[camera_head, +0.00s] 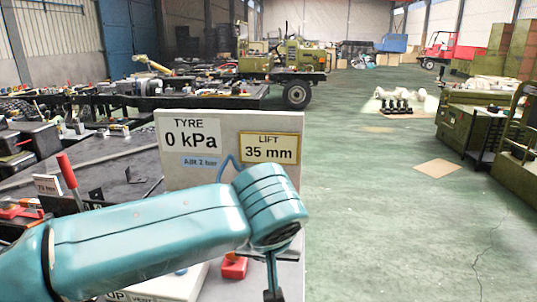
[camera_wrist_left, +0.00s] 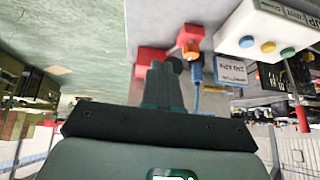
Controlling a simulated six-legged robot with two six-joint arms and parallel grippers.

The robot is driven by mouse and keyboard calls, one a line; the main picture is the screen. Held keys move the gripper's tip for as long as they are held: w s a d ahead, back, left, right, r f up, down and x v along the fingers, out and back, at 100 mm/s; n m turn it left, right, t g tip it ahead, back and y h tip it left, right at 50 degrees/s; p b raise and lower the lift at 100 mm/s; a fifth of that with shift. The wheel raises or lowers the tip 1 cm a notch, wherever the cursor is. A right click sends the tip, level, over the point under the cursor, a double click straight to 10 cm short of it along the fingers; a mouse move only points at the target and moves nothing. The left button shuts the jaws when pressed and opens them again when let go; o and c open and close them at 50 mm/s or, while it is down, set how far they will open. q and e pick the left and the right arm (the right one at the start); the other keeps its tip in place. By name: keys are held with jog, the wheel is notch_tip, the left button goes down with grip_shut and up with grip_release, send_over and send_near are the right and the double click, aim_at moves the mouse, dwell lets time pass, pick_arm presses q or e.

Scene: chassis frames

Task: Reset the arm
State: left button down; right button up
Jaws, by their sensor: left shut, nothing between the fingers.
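My left arm, teal, reaches across the lower left of the head view and bends down at the wrist. My left gripper (camera_head: 273,292) hangs below it, pointing down in front of the white display board and cut off by the frame's bottom edge. In the left wrist view the gripper (camera_wrist_left: 164,70) has its fingers together with nothing between them. Its tips are near a red block (camera_wrist_left: 150,55) and a red-orange fitting (camera_wrist_left: 190,36) with a blue hose; I cannot tell whether they touch. My right gripper is not in view.
The display board (camera_head: 178,172) reads 0 kPa and 35 mm. A red-handled lever (camera_head: 70,176) and a red block (camera_head: 235,267) are close to my arm. A button box (camera_wrist_left: 272,30) shows in the wrist view. Green floor lies open at right, with cabinets (camera_head: 462,128) along the edge.

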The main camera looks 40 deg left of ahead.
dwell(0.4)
pick_arm(q)
jog(key=w+d+f+m+g+h+p, duration=0.1)
jog(key=d+f+m+g+h+p, duration=0.15)
jog(key=d+f, duration=0.45)
jog(key=w+d+f+m+g+h+p, duration=0.1)
jog(key=w+d+f+m+h+p, duration=0.15)
jog(key=f, duration=0.95)
jog(key=s+d+f+h+p, duration=0.1)
jog(key=s+d+f+p, duration=0.1)
jog(key=s+f, duration=0.5)
jog(key=s+d+f+g+h+p, duration=0.1)
jog(key=s+d+f+h+p, duration=0.1)
jog(key=s+f, duration=0.6)
notch_tip(320, 180, down, 4)
jog(key=shift+s+d+r+n+p, duration=0.15)
jog(key=shift+d+n+p, duration=0.15)
jog(key=shift+d+p, duration=0.35)
jog(key=shift+a, duration=0.15)
